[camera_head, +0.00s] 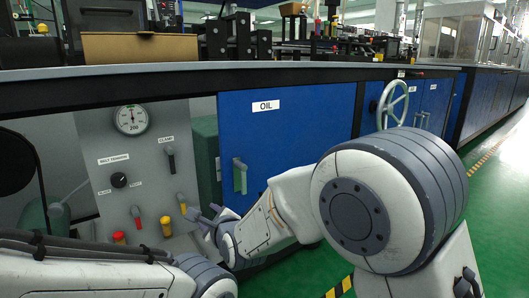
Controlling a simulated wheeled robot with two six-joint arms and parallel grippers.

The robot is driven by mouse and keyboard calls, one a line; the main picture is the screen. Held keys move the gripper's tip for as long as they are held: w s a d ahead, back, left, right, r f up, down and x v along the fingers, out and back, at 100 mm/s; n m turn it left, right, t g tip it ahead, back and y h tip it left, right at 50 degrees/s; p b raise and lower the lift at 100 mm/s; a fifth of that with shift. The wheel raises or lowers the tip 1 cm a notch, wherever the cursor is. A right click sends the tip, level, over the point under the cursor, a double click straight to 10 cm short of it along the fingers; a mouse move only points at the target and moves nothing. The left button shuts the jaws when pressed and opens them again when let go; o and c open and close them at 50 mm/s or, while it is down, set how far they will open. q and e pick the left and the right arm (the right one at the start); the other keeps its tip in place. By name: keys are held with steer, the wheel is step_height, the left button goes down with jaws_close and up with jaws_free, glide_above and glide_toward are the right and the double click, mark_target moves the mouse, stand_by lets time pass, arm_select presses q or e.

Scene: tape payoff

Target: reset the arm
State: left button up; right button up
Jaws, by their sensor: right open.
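My right arm reaches in from the right, and its gripper (207,217) is open and appears empty. The gripper is in front of the grey control panel (100,150), close to the yellow-tipped lever (181,203) at the panel's lower right. I cannot tell whether it touches that lever. My left arm lies across the lower left of the view, and its gripper is not visible.
The panel carries a gauge (131,120), a black knob (119,180), a clamp lever (170,160), and red and yellow levers below. Green floor (500,200) is open at far right.

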steer(key=s+d+f+n+g+h, duration=0.2)
steer(key=s+d+f+n, duration=0.15)
steer(key=d+n, duration=0.45)
steer(key=s+d+f+n+g+h, duration=0.25)
steer(key=d+f, duration=0.25)
steer(key=d, duration=0.7)
steer(key=s+d+f+n+g+h, duration=0.35)
steer(key=s+d+n+g, duration=0.25)
steer(key=s+d+n, duration=0.75)
steer(key=s+a+r+n+g+y+p, duration=0.1)
steer(key=s+a+r+n+p, duration=0.1)
steer(key=s+a+r+p, duration=0.5)
steer(key=s+a+r+n+p, duration=0.1)
steer(key=s+a+r+p, duration=0.2)
steer(key=r+p, duration=0.75)
steer(key=s+a+r+n+g+y+p, duration=0.15)
steer(key=s+a+r+p, duration=0.45)
steer(key=r, duration=0.6)
step_height(320, 180, up, 37)
steer(key=w+d+p, duration=0.1)
steer(key=p, duration=3.7)
steer(key=shift+w, duration=0.15)
